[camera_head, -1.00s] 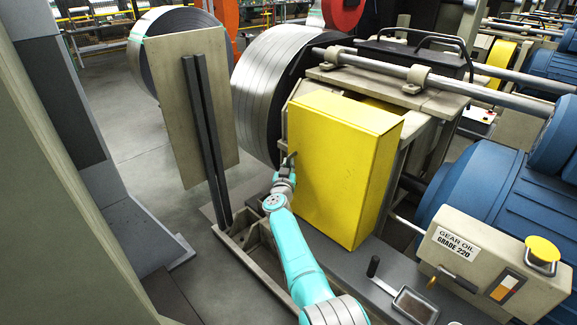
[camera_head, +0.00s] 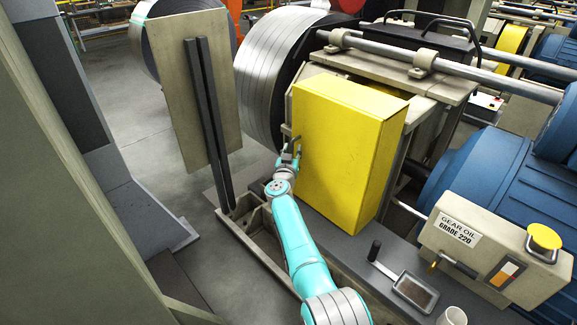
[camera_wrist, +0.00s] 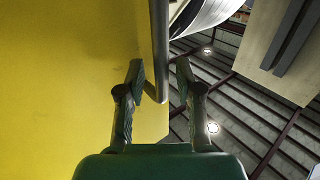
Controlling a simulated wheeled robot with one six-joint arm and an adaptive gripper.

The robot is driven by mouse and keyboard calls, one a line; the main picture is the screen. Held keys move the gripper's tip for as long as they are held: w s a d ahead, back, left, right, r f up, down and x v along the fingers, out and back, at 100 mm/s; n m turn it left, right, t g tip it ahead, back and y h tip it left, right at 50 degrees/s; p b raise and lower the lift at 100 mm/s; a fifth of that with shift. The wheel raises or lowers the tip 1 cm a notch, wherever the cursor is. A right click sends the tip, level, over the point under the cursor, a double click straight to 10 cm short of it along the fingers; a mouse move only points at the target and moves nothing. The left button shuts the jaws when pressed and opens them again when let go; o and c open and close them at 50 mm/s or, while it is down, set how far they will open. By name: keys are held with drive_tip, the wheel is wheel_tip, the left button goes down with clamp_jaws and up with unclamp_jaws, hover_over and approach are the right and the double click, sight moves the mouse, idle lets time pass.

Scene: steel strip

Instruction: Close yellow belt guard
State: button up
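The yellow belt guard (camera_head: 340,150) is a box-shaped cover in front of the machine frame, beside the steel coil. Its dark bar handle (camera_head: 298,146) is on its left side. In the wrist view the guard's yellow face (camera_wrist: 60,80) fills the left, and the handle (camera_wrist: 160,50) runs down from the top and bends in toward the guard. My gripper (camera_head: 288,160) is at the handle. In the wrist view my gripper (camera_wrist: 161,80) is open, with the handle's lower end between its fingers and a visible gap to the right finger.
A tan plate on dark posts (camera_head: 195,90) stands left of the guard. The steel coil (camera_head: 275,80) is behind it. A gear oil box (camera_head: 490,240), a small tray (camera_head: 415,292) and a white cup (camera_head: 452,316) are at the lower right. A grey column stands at the left.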

drive_tip(key=s, duration=1.1)
drive_tip(key=shift+a, duration=0.35)
drive_tip(key=s+d+f, duration=1.1)
drive_tip(key=s+d, duration=0.2)
drive_tip(key=s, duration=0.2)
drive_tip(key=s+d+f+t, duration=0.15)
drive_tip(key=s+d, duration=0.25)
drive_tip(key=s, duration=0.5)
drive_tip(key=s+d+f+g, duration=0.1)
drive_tip(key=s+d+f, duration=0.25)
drive_tip(key=s, duration=0.55)
drive_tip(key=s+d+r+g, duration=0.1)
drive_tip(key=s+r, duration=0.3)
drive_tip(key=s, duration=0.8)
drive_tip(key=s+d+r+g+y, duration=0.1)
drive_tip(key=s+r, duration=0.3)
drive_tip(key=s, duration=0.8)
drive_tip(key=s+d+r+n+g, duration=0.1)
drive_tip(key=s+r, duration=0.3)
drive_tip(key=s, duration=0.8)
drive_tip(key=shift+d+g+y, duration=0.3)
drive_tip(key=shift+d+g, duration=0.05)
drive_tip(key=shift+d, duration=0.55)
